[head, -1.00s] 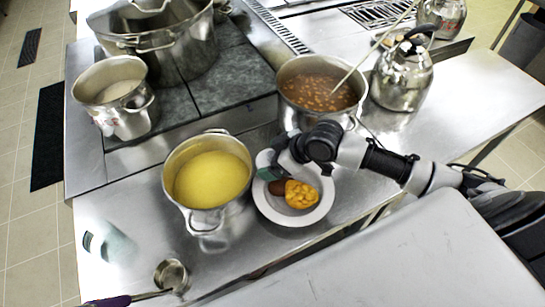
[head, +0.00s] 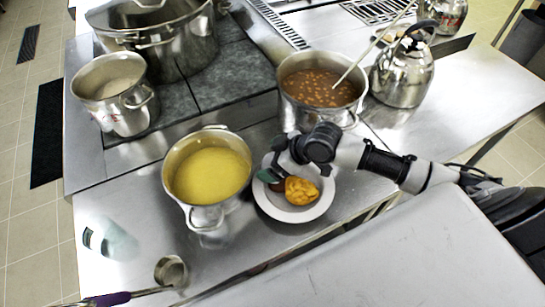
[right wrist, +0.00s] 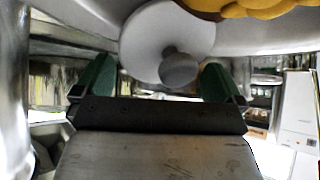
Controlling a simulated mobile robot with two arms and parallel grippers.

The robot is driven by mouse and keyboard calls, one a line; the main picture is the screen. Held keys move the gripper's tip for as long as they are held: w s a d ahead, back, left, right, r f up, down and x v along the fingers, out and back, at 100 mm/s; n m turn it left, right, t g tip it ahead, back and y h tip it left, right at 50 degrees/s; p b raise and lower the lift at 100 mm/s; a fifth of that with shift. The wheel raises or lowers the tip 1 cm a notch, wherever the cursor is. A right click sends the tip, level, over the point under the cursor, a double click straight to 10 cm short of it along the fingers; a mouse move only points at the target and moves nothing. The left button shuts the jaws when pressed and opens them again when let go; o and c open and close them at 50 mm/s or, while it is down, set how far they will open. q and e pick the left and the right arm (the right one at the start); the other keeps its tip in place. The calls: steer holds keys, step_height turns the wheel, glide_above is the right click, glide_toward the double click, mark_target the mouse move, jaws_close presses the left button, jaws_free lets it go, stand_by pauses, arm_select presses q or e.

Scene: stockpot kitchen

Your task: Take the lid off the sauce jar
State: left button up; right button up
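My left gripper is out of view.
A pot of yellow soup (head: 193,210) stands close left of the plate. A pot of beans (head: 296,110) with a stirrer and a kettle (head: 405,80) are behind. A translucent object (head: 110,240) and a ladle (head: 171,272) lie front left, with bare counter between.

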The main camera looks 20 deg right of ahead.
steer(key=shift+r, duration=0.1)
steer(key=shift+r, duration=0.3)
steer(key=b+v, duration=0.1)
steer(key=v, duration=1.1)
steer(key=shift+r, duration=0.3)
